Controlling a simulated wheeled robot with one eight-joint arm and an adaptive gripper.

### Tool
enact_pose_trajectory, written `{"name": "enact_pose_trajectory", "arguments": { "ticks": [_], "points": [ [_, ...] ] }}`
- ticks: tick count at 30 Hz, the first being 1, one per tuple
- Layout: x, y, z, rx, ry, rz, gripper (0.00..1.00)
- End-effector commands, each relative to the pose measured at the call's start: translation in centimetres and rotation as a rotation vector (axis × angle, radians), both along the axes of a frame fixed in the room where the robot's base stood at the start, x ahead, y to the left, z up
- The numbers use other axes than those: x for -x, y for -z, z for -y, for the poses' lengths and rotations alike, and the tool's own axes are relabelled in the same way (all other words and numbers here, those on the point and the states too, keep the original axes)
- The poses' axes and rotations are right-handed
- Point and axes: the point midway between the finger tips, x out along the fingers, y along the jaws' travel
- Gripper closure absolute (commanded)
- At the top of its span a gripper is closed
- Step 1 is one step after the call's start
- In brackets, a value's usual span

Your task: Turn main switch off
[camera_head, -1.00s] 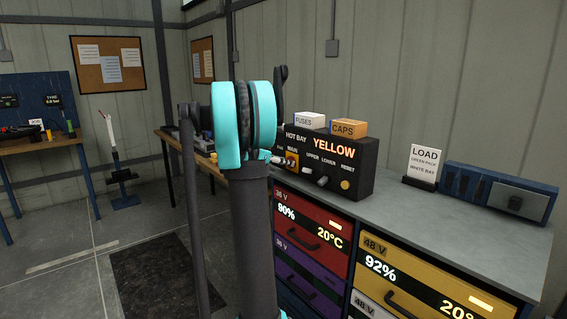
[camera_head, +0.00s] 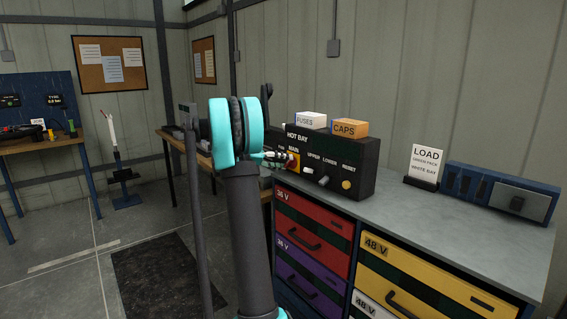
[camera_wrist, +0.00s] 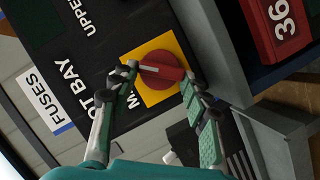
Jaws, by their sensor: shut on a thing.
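The main switch is a red rotary knob (camera_wrist: 160,70) on a yellow square plate, set in the face of the black control box (camera_head: 366,166). In the wrist view my gripper (camera_wrist: 160,76) has one finger on each side of the knob and is shut on it. A white line on the knob runs along its bar, roughly sideways in that view. In the head view the yellow plate (camera_head: 293,160) shows under the MAIN label, and my gripper (camera_head: 275,157) reaches it from the left. The box's display area is dark, and so are the drawer screens below.
UPPER and LOWER knobs and a yellow RESET button (camera_head: 347,185) sit right of the switch. FUSES (camera_head: 311,120) and CAPS (camera_head: 350,129) boxes stand on top. A LOAD sign (camera_head: 425,163) and blue unit (camera_head: 499,190) stand on the bench to the right.

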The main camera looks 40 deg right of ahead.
Motion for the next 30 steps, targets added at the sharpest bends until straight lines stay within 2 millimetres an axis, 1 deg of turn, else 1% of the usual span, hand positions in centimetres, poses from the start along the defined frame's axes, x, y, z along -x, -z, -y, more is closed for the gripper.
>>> {"name": "enact_pose_trajectory", "arguments": {
  "ticks": [9, 18, 24, 30],
  "points": [
    [-0.37, 0.44, -0.06, 0.025, -0.002, -0.297, 0.83],
    [-0.44, 0.78, -0.05, 0.043, -0.001, -0.530, 0.83],
    [-0.44, 0.90, -0.05, 0.051, -0.003, -0.631, 0.83],
    [-0.46, 0.96, -0.05, 0.054, -0.003, -0.684, 0.83]
  ]
}}
